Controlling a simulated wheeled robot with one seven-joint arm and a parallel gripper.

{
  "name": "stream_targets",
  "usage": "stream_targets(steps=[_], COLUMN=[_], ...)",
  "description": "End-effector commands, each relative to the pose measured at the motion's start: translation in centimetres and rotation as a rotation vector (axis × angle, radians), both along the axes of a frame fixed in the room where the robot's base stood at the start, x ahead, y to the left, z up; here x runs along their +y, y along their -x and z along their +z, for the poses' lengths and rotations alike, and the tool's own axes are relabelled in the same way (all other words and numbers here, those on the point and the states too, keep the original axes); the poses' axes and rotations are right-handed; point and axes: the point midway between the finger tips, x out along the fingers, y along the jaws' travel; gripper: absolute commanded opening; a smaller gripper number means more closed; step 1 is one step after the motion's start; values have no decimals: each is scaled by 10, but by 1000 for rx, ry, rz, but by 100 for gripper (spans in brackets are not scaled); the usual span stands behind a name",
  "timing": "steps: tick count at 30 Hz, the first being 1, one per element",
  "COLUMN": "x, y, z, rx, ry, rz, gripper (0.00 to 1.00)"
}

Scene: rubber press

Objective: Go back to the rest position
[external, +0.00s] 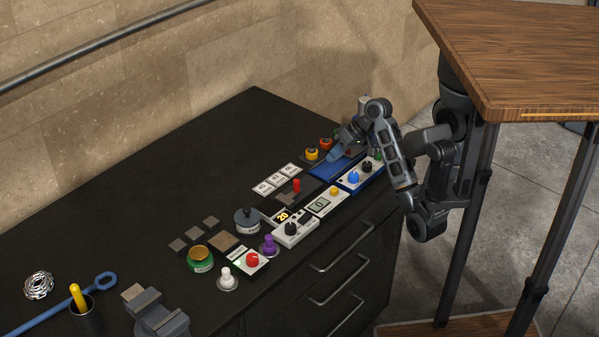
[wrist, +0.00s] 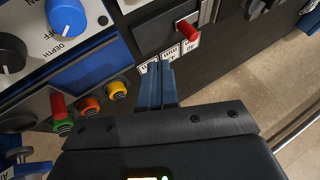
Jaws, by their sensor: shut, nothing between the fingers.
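My gripper (external: 338,163) is over the back right of the black counter, above a blue-edged unit. In the wrist view its two blue fingers (wrist: 157,88) are together with nothing between them. They point toward the white number cards (wrist: 172,51) and the red-handled lever (wrist: 187,30). My arm bends over from the right side of the counter. It partly hides the controls under it in the external view.
Blue-knob panel (external: 354,178), orange button (external: 311,154) and red button (external: 326,144) are close around my gripper. The red lever (external: 297,185) stands in front. A wooden table (external: 520,60) is at the right. A stone wall (external: 330,50) rises behind the counter.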

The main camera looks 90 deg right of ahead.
Motion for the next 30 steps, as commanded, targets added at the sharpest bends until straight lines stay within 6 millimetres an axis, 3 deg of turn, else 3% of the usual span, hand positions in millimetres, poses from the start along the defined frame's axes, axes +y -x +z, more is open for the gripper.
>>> stream_targets(steps=[23, 26, 30], x=[1, 7, 42], y=[6, -4, -48], z=[7, 4, -12], rx=[1, -6, -41], ry=[1, 11, 73], rz=[0, 26, 159], gripper=[0, 0, 0])
